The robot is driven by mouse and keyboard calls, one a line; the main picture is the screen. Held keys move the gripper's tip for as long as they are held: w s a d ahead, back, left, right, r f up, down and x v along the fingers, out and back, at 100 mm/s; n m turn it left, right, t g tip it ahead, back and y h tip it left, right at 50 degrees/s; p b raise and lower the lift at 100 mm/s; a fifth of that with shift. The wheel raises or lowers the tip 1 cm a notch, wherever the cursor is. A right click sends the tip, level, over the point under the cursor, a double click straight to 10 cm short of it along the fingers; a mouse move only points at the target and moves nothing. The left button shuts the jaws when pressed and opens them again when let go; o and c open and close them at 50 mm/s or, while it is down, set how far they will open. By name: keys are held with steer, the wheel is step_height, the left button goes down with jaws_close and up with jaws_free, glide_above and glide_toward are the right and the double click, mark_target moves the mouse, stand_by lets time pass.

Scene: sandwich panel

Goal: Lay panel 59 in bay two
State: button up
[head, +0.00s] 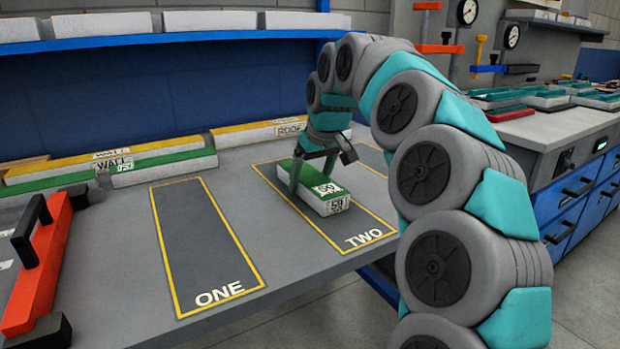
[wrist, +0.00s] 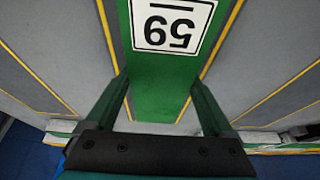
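Panel 59 (head: 318,189) is a green-topped block with white sides and "59" labels on its top and near end. It is over bay two (head: 364,238), a yellow-outlined dark rectangle marked "TWO", with its length roughly along the bay. Whether it rests on the bay floor or is slightly above is unclear. My gripper (head: 313,178) reaches down from above with a finger on each long side of the panel. In the wrist view, the fingers (wrist: 160,90) lie against the edges of the panel (wrist: 158,62), shut on it. The panel's far end is partly hidden by my gripper in the head view.
Bay one (head: 205,240) is empty, left of bay two. Green wall panels (head: 160,168) and yellow-topped panels, one marked "ROOF" (head: 288,130), lie along the back. A blue shelf (head: 180,38) spans above.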

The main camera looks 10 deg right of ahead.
steer(key=shift+o, duration=0.7)
steer(key=shift+r, duration=0.1)
